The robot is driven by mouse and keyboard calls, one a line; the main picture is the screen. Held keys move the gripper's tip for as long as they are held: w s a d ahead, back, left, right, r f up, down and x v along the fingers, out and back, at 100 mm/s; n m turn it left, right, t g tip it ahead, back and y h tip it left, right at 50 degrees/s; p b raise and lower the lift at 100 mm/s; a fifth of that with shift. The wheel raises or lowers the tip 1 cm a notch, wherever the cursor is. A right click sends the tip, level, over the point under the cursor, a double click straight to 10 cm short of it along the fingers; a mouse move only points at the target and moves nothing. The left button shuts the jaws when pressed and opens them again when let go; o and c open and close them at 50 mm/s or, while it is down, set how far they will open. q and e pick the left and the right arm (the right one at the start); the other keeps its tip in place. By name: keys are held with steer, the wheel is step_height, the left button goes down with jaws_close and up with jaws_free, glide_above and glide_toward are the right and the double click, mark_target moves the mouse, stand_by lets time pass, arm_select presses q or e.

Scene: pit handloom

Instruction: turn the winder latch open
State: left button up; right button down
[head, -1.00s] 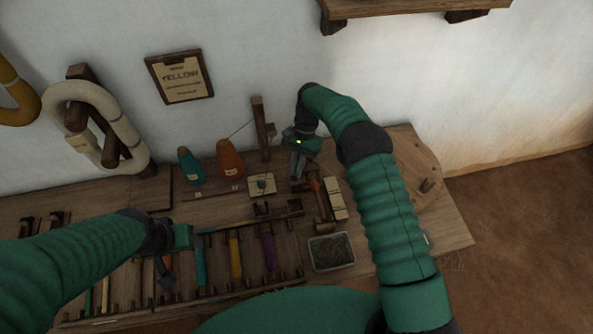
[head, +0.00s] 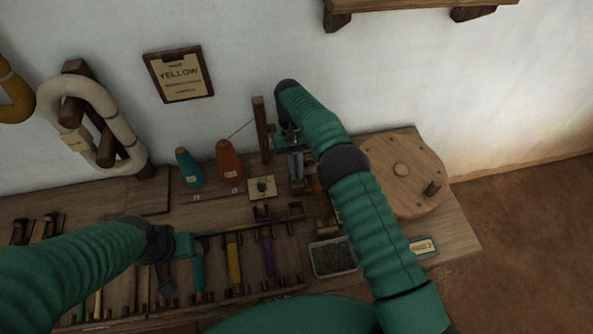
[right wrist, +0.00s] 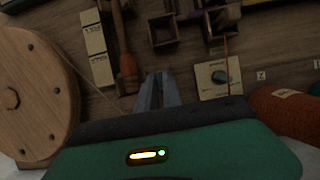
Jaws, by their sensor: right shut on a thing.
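My right gripper (head: 297,180) points down at the bench beside the winder's spindle and bobbin. In the right wrist view its fingers (right wrist: 158,78) are close together, shut on a small part that they mostly hide; I take it for the winder latch, but its shape and angle cannot be told. The winder's round wooden wheel (head: 403,176) stands to the right, and shows at the left of the wrist view (right wrist: 32,95). A reddish-brown bobbin (right wrist: 128,68) lies beside the fingers. My left gripper (head: 181,246) hangs over the tool rack; its jaws are unclear.
A pale plate with a teal knob (right wrist: 219,76) is near the right gripper. Orange (head: 229,160) and teal (head: 188,168) yarn cones stand left of the upright post (head: 262,130). A grey tray (head: 333,258) sits at the front.

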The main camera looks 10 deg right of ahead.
steer(key=shift+w+r, duration=0.1)
steer(key=shift+w, duration=0.05)
steer(key=c, duration=1.5)
jaws_free()
